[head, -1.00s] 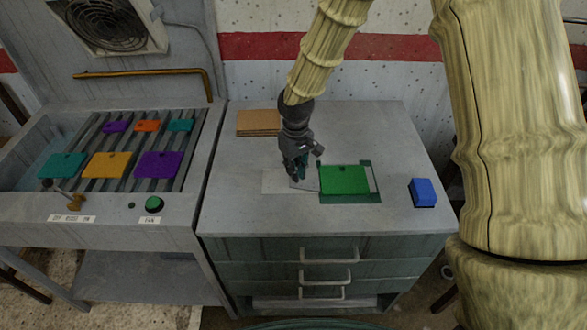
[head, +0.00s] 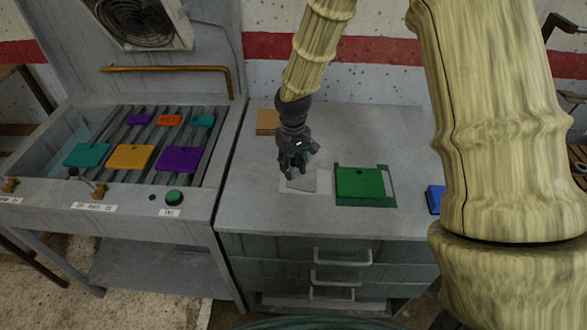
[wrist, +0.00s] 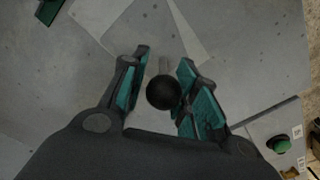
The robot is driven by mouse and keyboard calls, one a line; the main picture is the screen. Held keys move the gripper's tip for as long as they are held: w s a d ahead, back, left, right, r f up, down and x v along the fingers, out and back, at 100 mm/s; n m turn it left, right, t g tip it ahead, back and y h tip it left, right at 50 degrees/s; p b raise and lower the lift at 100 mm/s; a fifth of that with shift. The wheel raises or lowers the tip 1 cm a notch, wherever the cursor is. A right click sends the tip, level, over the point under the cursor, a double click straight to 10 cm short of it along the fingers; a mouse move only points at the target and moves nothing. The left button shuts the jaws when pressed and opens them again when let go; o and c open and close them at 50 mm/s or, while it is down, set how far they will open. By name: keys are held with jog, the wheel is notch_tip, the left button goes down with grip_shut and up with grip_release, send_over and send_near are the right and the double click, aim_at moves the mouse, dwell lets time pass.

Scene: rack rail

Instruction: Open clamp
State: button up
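My gripper (head: 297,168) points down over the grey table, above a light grey sheet or plate (head: 288,189). In the wrist view its teal-padded fingers (wrist: 163,80) are apart. A black ball (wrist: 164,92) lies between them, with a pale stem-like strip beyond it. I cannot tell whether the ball touches the fingers. No part is plainly marked as the clamp. A lever with a dark knob (head: 73,172) and a brass fitting (head: 100,190) is on the left bench's front edge, away from my gripper. Another brass fitting (head: 10,185) is farther left.
A green plate (head: 360,182) lies on a dark green tray right of my gripper. A blue block (head: 434,199) is partly hidden by my arm. Brown boards (head: 267,121) lie behind. The left bench has slatted rails (head: 145,141) with several coloured plates and a green button (head: 174,197).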

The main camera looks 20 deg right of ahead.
jog(key=shift+s+f, duration=0.1)
jog(key=shift+s, duration=0.15)
notch_tip(320, 180, up, 12)
jog(key=shift+r, duration=0.1)
dwell(0.5)
dwell(0.4)
